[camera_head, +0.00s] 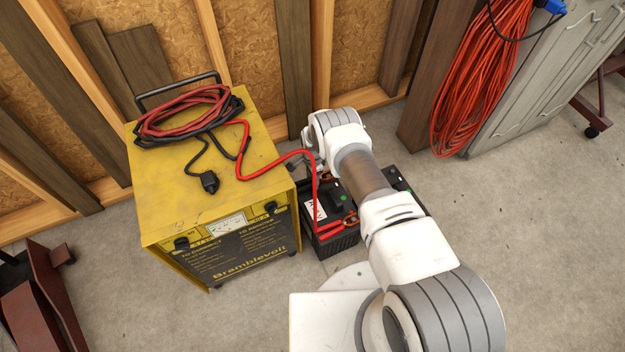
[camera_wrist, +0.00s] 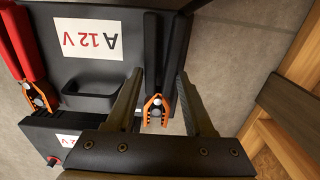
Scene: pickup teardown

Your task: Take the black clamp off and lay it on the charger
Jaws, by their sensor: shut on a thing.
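The black clamp (camera_wrist: 152,45), with dark handles and orange jaws, lies over one end of a black battery (camera_wrist: 105,75) in the wrist view. My gripper (camera_wrist: 160,72) is shut on the clamp, one finger on each side of its handles. The orange jaws point back toward my gripper's palm; I cannot tell whether they still bite the terminal. In the head view my arm hides most of the clamp. The yellow charger (camera_head: 195,215) stands left of the battery, with coiled red and black cables (camera_head: 185,115) and a black plug (camera_head: 209,181) on its top.
The red clamp (camera_head: 335,228) sits on the battery's near side, its red cable (camera_head: 308,153) running to the charger; it also shows in the wrist view (camera_wrist: 25,45). A second battery (camera_wrist: 75,145) is close by. The charger top's front is clear. A stud wall stands behind.

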